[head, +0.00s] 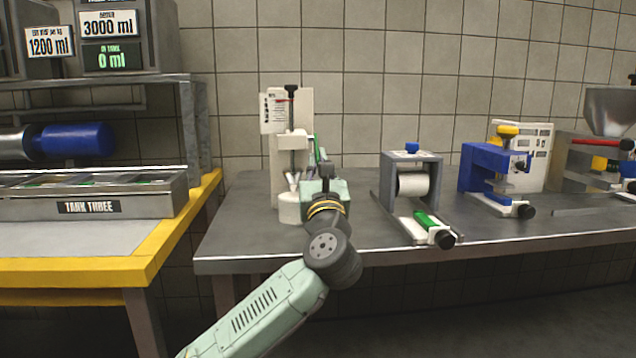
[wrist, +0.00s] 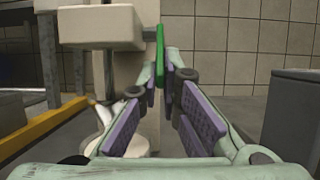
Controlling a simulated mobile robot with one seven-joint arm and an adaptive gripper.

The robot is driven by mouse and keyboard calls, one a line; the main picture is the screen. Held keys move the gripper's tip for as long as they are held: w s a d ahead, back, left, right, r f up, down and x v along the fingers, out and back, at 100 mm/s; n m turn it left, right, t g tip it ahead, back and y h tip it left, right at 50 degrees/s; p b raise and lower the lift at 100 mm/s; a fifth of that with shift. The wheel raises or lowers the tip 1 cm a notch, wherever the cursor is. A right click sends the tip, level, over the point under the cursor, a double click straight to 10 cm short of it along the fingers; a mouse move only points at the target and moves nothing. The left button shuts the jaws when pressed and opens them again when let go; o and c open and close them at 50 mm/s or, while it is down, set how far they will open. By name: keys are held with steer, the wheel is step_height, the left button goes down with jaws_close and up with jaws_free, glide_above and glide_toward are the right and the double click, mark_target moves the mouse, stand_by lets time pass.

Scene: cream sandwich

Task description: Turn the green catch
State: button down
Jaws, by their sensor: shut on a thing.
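The green catch (head: 317,148) is a narrow upright green piece on the right side of a white stand machine (head: 278,150) in the head view. In the wrist view the green catch (wrist: 168,66) rises between the fingertips, beside the machine's pale block (wrist: 100,26). My gripper (wrist: 169,84) is shut on the catch, with its purple pads on either side of it. In the head view my gripper (head: 318,172) is at the machine's right side, and my own wrist hides much of its fingers.
A grey roller machine (head: 412,165) and a blue press (head: 480,168) stand to the right on the grey table (head: 300,252). A yellow-edged table (head: 165,245) with a long metal tank (head: 90,205) is at left. Bare tabletop lies between the white machine and the roller machine.

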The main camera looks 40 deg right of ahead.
steer(key=shift+w+d+f+t+h+b, duration=0.15)
steer(key=shift+w+f+t+h+b, duration=0.25)
steer(key=shift+b, duration=0.6)
steer(key=shift+s+r, duration=0.15)
steer(key=shift+r, duration=0.05)
steer(key=c, duration=1.8)
jaws_free()
steer(key=shift+s+f, duration=0.1)
steer(key=s+a, duration=0.2)
steer(key=s, duration=0.2)
steer(key=s+a+f, duration=0.1)
steer(key=s+a, duration=0.2)
steer(key=s, duration=0.1)
steer(key=s+a, duration=0.2)
steer(key=s, duration=0.2)
steer(key=shift+s+a+f, duration=0.15)
steer(key=shift+a, duration=0.2)
